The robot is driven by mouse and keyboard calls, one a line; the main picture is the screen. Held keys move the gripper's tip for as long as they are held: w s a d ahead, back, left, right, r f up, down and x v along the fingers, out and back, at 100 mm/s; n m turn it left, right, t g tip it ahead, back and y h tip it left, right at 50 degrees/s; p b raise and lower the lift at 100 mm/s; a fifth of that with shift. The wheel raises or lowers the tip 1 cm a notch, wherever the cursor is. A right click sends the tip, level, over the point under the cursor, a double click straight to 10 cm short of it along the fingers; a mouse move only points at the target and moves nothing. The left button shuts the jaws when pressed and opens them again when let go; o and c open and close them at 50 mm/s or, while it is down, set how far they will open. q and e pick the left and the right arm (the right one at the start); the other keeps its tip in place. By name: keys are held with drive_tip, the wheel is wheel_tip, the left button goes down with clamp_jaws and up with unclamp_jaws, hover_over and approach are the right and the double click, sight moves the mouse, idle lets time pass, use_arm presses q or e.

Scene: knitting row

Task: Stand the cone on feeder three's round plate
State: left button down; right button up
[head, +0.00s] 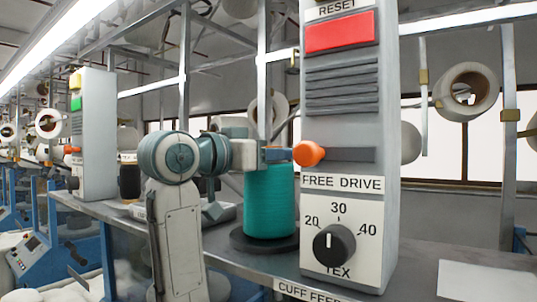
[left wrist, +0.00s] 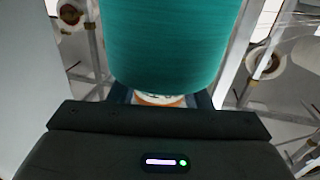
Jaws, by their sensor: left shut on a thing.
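The teal yarn cone (head: 269,203) is upright at the grey feeder bench, and its base is over the dark round plate (head: 246,241). I cannot tell whether the base touches the plate. My left gripper (head: 278,155) is at the cone's top and shut on its tip. In the left wrist view the teal cone (left wrist: 175,45) fills the upper middle, and its white and orange tip sits between the jaws of the left gripper (left wrist: 160,101). My right gripper is not in view.
A tall grey control column (head: 346,120) with a red reset button, an orange lever (head: 309,154) and a black dial (head: 334,245) stands close right of the cone. A second column (head: 95,130) is farther left. A pale sheet (head: 485,281) lies on the bench at right.

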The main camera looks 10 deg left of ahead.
use_arm(q)
drive_tip(key=c, duration=0.7)
unclamp_jaws()
drive_tip(key=shift+s, duration=0.25)
drive_tip(key=shift+c, duration=0.2)
drive_tip(key=shift+w+r, duration=0.1)
drive_tip(key=shift+w, duration=0.05)
drive_tip(key=shift+a+b, duration=0.2)
drive_tip(key=shift+b, duration=0.1)
drive_tip(key=b+v, duration=0.7)
drive_tip(key=v, duration=0.5)
drive_tip(key=shift+d, duration=0.25)
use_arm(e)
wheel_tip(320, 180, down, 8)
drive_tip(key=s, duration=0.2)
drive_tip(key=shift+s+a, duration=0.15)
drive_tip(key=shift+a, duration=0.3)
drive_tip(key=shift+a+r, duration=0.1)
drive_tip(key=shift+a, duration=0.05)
